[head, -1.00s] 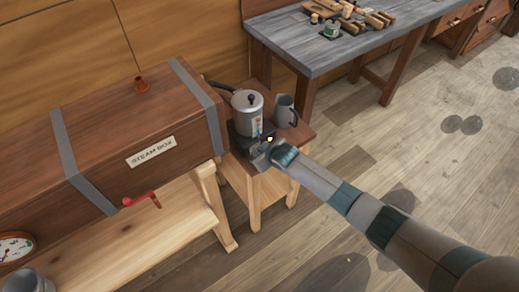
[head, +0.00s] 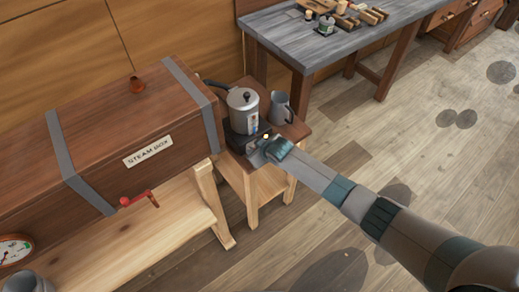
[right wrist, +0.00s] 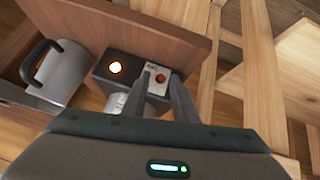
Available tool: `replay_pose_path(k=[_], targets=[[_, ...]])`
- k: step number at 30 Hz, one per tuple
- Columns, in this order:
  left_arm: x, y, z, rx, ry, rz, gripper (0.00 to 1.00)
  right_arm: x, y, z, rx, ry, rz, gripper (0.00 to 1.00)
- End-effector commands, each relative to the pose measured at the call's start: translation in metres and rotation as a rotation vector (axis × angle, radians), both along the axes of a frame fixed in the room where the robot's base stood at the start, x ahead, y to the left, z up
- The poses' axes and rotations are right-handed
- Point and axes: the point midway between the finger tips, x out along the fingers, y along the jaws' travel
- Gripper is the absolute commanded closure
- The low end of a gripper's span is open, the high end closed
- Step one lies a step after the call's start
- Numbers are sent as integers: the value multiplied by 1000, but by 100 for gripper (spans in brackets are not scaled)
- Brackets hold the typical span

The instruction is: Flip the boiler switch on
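The boiler (head: 242,112) is a grey metal pot with a black-knobbed lid on a dark base box (head: 236,139), standing on a small wooden table. I cannot tell the switch's position. My right gripper (head: 259,152) is at the box front. In the right wrist view its two fingers (right wrist: 160,80) are apart, one on each side of the switch, with nothing held; contact is unclear. My left gripper is out of view.
A grey pitcher (head: 281,107) stands right of the boiler, also in the right wrist view (right wrist: 57,72). The wooden steam box (head: 110,140) with a red handle (head: 139,198) is at left. A grey-topped workbench (head: 345,42) with tools stands behind. Floor at right is clear.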

Motion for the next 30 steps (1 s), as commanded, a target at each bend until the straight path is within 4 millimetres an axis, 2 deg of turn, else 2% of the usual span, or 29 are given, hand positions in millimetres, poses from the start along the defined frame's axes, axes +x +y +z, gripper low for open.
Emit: replay_pose_path(k=[11, 30], targets=[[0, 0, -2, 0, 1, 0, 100, -12, -7, 15, 2, -1, 0, 74], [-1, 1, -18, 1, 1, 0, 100, -63, -35, 80, 1, -1, 0, 74]])
